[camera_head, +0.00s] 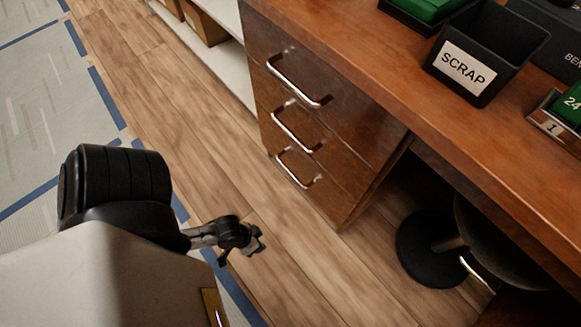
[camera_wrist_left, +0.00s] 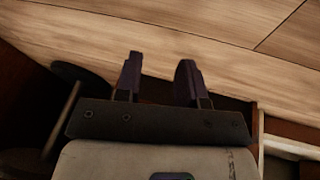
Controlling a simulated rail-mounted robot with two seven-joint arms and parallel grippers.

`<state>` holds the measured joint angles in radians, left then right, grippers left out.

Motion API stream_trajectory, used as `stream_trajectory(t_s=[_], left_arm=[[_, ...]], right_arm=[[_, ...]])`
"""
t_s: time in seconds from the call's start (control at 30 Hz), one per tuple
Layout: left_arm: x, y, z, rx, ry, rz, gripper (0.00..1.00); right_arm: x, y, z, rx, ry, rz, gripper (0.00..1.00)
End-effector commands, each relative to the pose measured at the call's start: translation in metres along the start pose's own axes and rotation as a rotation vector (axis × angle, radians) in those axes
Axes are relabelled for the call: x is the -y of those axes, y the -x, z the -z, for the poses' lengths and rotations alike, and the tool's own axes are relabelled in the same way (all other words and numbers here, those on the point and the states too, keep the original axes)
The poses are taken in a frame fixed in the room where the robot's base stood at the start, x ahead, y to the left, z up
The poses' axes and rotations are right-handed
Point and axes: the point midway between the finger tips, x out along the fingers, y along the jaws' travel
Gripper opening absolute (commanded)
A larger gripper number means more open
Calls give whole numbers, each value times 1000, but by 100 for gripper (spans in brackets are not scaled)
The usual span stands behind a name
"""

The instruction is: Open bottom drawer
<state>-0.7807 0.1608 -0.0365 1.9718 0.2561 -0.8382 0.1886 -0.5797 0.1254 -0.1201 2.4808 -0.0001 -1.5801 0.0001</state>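The bottom drawer (camera_head: 325,192) is the lowest of three brown drawers in the desk pedestal. Its front looks flush with the others, so it appears shut. Its silver bar handle (camera_head: 298,170) shows in the head view. My left gripper (camera_head: 245,241) is low over the wooden floor, to the left of and in front of the bottom handle, apart from it. In the left wrist view the two dark fingers of my left gripper (camera_wrist_left: 158,78) stand apart with nothing between them. My right gripper is not in view.
The middle drawer handle (camera_head: 296,127) and top drawer handle (camera_head: 297,82) stick out above. A stool base (camera_head: 432,250) stands under the desk (camera_head: 470,150) at right. A scrap bin (camera_head: 486,50) sits on the desktop. Wooden floor (camera_head: 190,110) before the drawers is clear.

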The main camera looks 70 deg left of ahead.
Motion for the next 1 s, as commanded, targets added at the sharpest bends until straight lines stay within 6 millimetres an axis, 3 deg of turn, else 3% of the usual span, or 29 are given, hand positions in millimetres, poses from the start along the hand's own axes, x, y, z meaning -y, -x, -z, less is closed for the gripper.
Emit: stream_trajectory(t_s=[0.17,0.37,0.7,0.9,1.0], left_arm=[[12,-16,18,-268,264,-88,36],[30,-7,46,-605,573,-226,36],[54,62,88,-1150,967,-612,36],[59,97,95,-1309,1071,-837,36],[59,100,96,-1309,1113,-895,36]], right_arm=[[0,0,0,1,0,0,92],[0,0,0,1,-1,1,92],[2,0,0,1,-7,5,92],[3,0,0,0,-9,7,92],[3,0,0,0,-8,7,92]])
